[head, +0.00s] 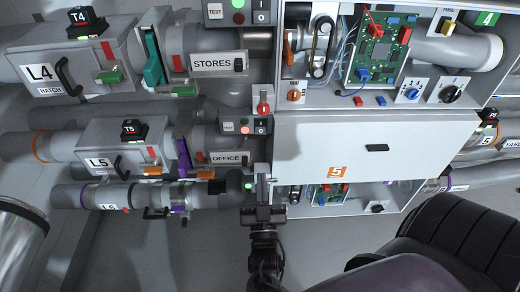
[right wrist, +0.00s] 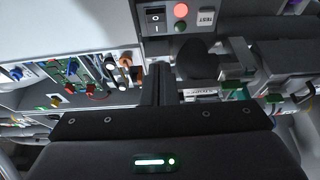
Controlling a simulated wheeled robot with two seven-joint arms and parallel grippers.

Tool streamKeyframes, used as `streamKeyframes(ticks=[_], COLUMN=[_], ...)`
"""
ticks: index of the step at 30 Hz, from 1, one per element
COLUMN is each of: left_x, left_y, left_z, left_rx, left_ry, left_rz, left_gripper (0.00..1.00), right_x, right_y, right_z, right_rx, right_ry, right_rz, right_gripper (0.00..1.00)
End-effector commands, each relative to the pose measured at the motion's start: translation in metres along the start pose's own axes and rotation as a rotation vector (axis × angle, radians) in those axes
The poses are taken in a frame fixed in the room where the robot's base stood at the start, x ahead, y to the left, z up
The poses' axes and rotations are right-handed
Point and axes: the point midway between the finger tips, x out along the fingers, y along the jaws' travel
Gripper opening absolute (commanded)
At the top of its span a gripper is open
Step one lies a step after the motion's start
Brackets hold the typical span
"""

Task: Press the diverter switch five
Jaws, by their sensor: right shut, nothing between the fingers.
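My right gripper (head: 262,188) is shut and empty, its fingers pointing up in front of the lower row of pipes. In the right wrist view its closed fingers (right wrist: 160,85) point at a grey control plate (right wrist: 179,18) with a black O/I rocker (right wrist: 156,18), a red and a green button and a TEST label. I cannot tell whether they touch it. A large door marked with an orange 5 (head: 337,171) is right of the gripper. A black T5 block (head: 131,130) sits on the L5 box. Which part is diverter switch five is not clear. My left gripper is not in view.
A STORES plate (head: 218,64) and an OFFICE plate (head: 227,157) sit left of the door. An open cabinet with a green circuit board (head: 380,50) is above it, and another opening with knobs (head: 377,208) is below. Floor left of my right arm is clear.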

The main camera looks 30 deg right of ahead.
Motion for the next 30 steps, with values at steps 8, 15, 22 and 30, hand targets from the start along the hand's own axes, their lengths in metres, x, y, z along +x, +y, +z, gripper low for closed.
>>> streamKeyframes(ticks=[8, 15, 22, 30], left_x=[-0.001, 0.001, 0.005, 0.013], left_y=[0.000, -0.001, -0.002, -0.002], left_z=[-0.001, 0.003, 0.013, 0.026], left_rx=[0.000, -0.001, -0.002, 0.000], left_ry=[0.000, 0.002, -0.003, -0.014], left_rz=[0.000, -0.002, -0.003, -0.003], left_gripper=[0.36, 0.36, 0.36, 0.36], right_x=[0.001, 0.016, 0.063, 0.111], right_y=[0.001, 0.001, 0.001, 0.001], right_z=[-0.004, -0.005, -0.006, 0.006], right_rx=[0.002, 0.002, 0.001, 0.000], right_ry=[0.010, 0.011, 0.012, 0.008], right_rz=[0.006, 0.005, 0.004, 0.004], right_gripper=[0.00, 0.00, 0.00, 0.00])
